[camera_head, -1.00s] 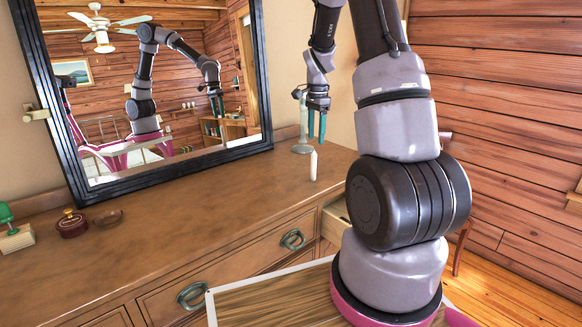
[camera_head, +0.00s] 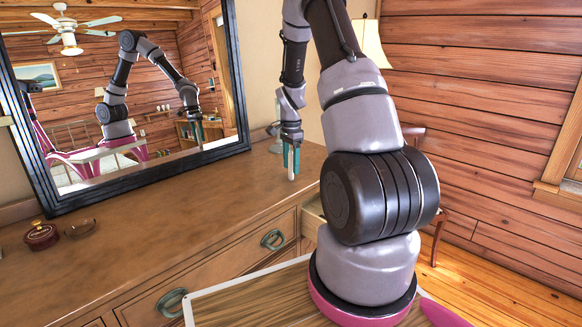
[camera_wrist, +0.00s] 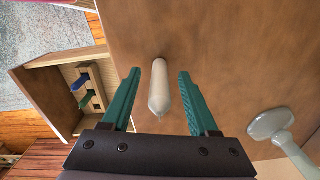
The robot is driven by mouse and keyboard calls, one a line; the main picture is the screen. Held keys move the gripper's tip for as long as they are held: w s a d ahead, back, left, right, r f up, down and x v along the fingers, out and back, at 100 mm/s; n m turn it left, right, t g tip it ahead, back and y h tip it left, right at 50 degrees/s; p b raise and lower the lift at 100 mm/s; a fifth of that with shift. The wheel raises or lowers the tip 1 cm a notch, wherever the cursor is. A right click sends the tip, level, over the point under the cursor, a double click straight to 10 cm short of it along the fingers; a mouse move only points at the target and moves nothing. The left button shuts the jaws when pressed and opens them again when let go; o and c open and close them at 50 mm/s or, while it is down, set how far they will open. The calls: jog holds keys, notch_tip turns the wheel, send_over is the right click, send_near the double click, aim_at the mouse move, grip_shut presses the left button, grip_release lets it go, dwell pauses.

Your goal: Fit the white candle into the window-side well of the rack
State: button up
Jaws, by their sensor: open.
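The white candle (camera_head: 292,177) stands upright on the dresser top near its right end. My gripper (camera_head: 291,160) is open and points down, with its teal fingers around the candle's upper part. In the wrist view the candle (camera_wrist: 159,88) lies between the two open fingers (camera_wrist: 160,73), with a gap on both sides. The rack (camera_wrist: 82,86) shows in the wrist view as a pale wooden piece inside an open drawer, with a blue and a green item in it. My arm hides most of that drawer in the head view.
The open drawer (camera_wrist: 40,85) juts out from the dresser (camera_head: 150,235). A pale lamp stand (camera_wrist: 270,124) is near the candle. A dark-framed mirror (camera_head: 240,100) leans behind. A window (camera_head: 570,150) is at right.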

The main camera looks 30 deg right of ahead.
jog(key=shift+c, duration=0.3)
grip_shut()
